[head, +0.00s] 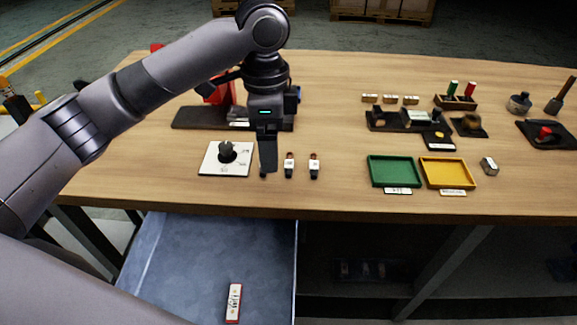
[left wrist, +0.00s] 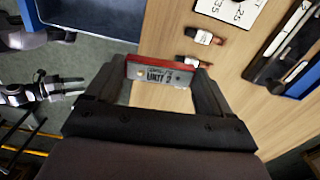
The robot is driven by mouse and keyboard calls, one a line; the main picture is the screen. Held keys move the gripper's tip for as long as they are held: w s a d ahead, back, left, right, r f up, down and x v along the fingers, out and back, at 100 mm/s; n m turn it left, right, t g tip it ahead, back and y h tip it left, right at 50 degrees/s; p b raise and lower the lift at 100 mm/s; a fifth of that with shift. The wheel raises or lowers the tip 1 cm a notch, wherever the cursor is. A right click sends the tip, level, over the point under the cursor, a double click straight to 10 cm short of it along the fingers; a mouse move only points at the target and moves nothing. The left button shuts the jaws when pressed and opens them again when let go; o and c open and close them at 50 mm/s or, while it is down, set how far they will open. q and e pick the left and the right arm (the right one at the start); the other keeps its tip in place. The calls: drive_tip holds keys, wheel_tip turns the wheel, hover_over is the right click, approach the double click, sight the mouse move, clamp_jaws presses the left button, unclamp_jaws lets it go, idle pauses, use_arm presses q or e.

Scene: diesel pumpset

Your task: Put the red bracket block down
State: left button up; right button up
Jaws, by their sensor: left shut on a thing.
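The block lies crosswise between the fingertips. In the head view the fingers hide it. Whether it touches the tabletop cannot be told.
An open drawer (head: 185,255) below the table edge holds a red-and-white labelled block (head: 234,303). A white plate with a knob (head: 213,170) is left. Green (head: 372,180) and yellow (head: 470,180) trays lie right.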

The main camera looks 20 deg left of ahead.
use_arm(q)
drive_tip(key=w+d+r+m+b, duration=0.15)
drive_tip(key=r+m, duration=0.25)
drive_tip(key=m, duration=0.4)
drive_tip(key=w+d+r+m+p, duration=0.1)
drive_tip(key=w+d+r+m, duration=0.2)
drive_tip(key=m, duration=0.4)
drive_tip(key=m+b, duration=0.2)
drive_tip(key=m, duration=0.2)
hover_over(301, 187)
wheel_tip(301, 187, down, 12)
drive_tip(key=shift+f, duration=2.65)
drive_tip(key=shift+f, duration=0.1)
drive_tip(key=o, duration=1)
